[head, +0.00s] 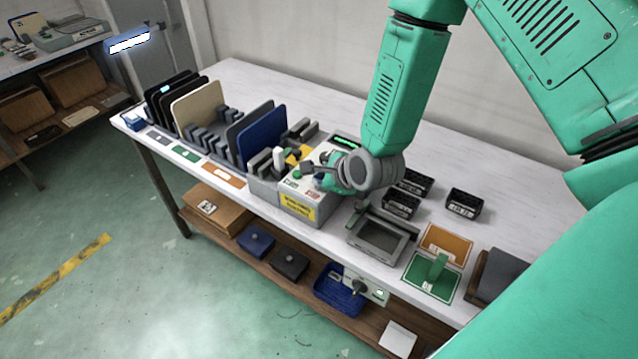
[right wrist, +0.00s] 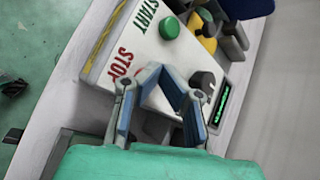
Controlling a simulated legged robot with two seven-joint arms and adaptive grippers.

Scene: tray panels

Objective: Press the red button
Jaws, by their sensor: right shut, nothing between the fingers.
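The control box (head: 299,207) stands on the white table, with a yellow label on its front. In the right wrist view its light top (right wrist: 141,52) carries a green button (right wrist: 170,27) beside the word START and the word STOP in red (right wrist: 122,64). In the head view the right gripper (head: 318,174) is at the box top; contact cannot be told. My left gripper is out of view.
A rack (head: 222,150) with upright panels stands left of the box. Small black bins (head: 402,204), a grey tray (head: 404,246) and orange and green plates (head: 447,245) lie to the right. A lit green display (right wrist: 222,101) is on the box. The table's back strip is clear.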

